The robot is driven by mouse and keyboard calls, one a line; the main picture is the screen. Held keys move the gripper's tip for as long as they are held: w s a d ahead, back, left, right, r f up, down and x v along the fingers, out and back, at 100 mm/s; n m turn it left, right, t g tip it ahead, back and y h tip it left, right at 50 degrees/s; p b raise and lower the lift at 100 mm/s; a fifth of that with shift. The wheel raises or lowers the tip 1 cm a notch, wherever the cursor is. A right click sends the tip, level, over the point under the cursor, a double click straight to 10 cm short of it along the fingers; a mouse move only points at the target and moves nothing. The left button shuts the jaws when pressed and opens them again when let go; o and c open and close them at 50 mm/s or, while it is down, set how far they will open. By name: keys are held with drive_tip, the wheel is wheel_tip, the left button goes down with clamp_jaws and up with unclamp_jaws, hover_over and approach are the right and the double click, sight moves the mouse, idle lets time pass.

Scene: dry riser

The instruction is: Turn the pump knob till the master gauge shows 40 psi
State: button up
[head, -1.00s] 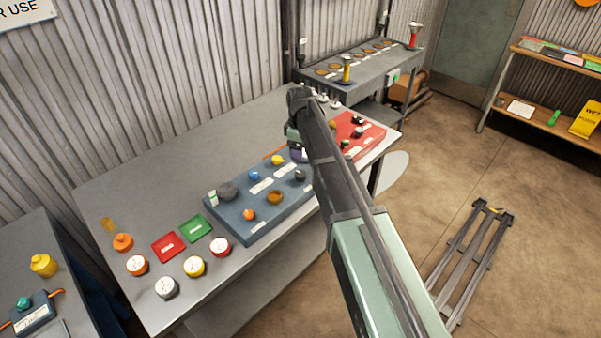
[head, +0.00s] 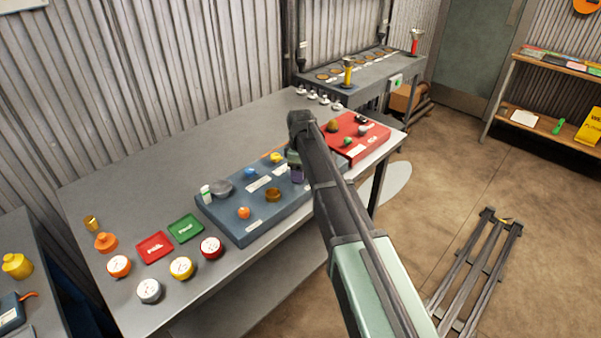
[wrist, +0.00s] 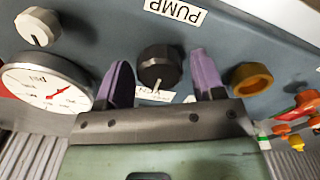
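The blue-grey pump panel (head: 225,222) lies on the bench in the head view. In the wrist view, a black knob (wrist: 158,68) with a pale pointer sits below an upside-down PUMP label (wrist: 175,12). My gripper (wrist: 162,80) has its two purple fingers on either side of this knob, with a visible gap on both sides. In the head view my gripper (head: 297,175) is over the panel's right part, and my arm hides the knob. A round white gauge (wrist: 45,85) with a red needle is left of the fingers; its psi reading is too small to tell.
A gold ring (wrist: 252,78) is close to the right finger, and a pale knob (wrist: 38,27) is at the upper left. A red panel (head: 345,150) stands right of my arm. Loose gauges, including a yellow one (head: 182,268), lie at the left. The bench's back left is clear.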

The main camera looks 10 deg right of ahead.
drive_tip(key=c, duration=0.7)
drive_tip(key=shift+m, duration=0.4)
drive_tip(key=m, duration=1)
drive_tip(key=shift+m, duration=2)
